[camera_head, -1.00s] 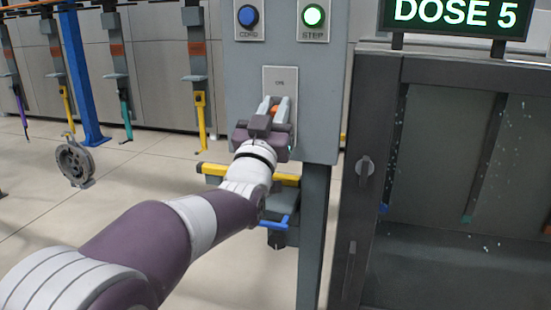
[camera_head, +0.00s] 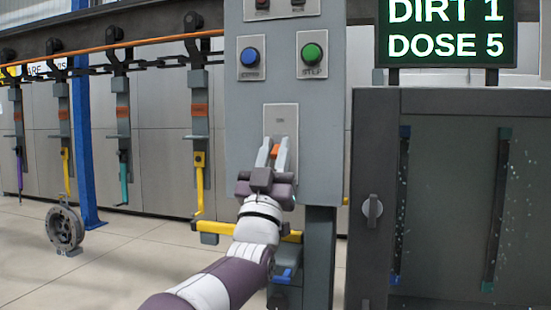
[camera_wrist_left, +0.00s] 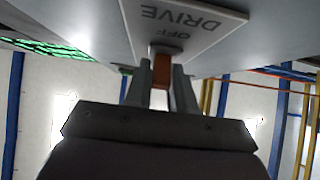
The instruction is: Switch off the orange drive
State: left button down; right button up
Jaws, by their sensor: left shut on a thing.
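The orange drive switch lever (camera_head: 275,151) sits on a light grey plate (camera_head: 280,110) on the grey control post. My left gripper (camera_head: 279,147) is in front of that plate with its two fingers either side of the lever, shut on it. In the left wrist view the orange lever (camera_wrist_left: 160,74) is between the fingertips (camera_wrist_left: 160,84), beside the OFF marking. The plate (camera_wrist_left: 183,20) there reads DRIVE and OFF upside down. In the head view ON is marked at the plate's top and the lever is below it. My right gripper is not in view.
A blue button (camera_head: 250,57) and a green STEP button (camera_head: 312,54) are above the plate. A dark cabinet (camera_head: 372,150) with a window stands at the right under a sign (camera_head: 445,30). Hook hangers (camera_head: 199,100) hang from the rail at left. A yellow bar (camera_head: 215,228) is below my gripper.

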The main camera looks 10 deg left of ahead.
pick_arm(q)
jog(key=c, duration=1)
grip_release()
jog(key=shift+c, duration=0.2)
jog(key=shift+s+f, duration=0.1)
jog(key=b+v, duration=0.4)
jog(key=v, duration=0.8)
jog(key=shift+s+f, duration=0.15)
jog(key=shift+s, duration=0.05)
